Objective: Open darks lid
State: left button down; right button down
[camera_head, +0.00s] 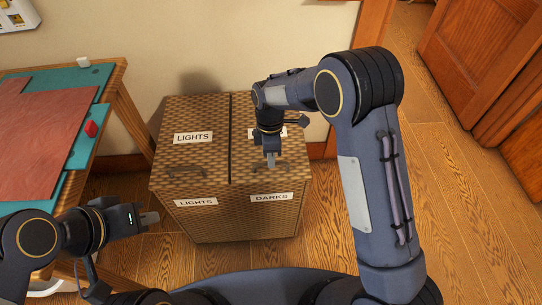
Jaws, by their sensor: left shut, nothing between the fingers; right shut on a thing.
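A woven hamper (210,215) stands on the floor ahead, with two lids side by side. The left lid (190,155) carries a LIGHTS label and a dark handle (186,171). The right, darks lid (243,145) looks closed; my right arm hides much of it and most of its label. A DARKS label (271,197) is on the front below. My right gripper (270,162) points down at the darks lid's handle (259,169) and is shut on it. My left gripper (150,218) is shut and empty, left of the hamper's front.
A wooden table (118,90) with a teal mat (88,82), a reddish-brown board (40,130) and a small red object (91,128) stands at the left. A wooden door (480,60) is at the upper right. The wood floor (440,220) at right is clear.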

jog(key=w+r+p, duration=0.5)
jog(key=r+p, duration=0.3)
jog(key=r, duration=0.1)
jog(key=w+r+p, duration=0.6)
jog(key=r+p, duration=0.2)
jog(key=r, duration=0.2)
jog(key=shift+d+r+p, duration=0.25)
jog(key=shift+r+p, duration=0.05)
jog(key=c, duration=1.9)
grip_release()
jog(key=shift+c, duration=0.2)
jog(key=o, duration=0.5)
jog(key=shift+w+f, duration=0.25)
jog(key=shift+w, duration=0.05)
jog(key=shift+c, duration=0.2)
jog(key=shift+s+a+r, duration=0.1)
jog(key=shift+r, duration=0.05)
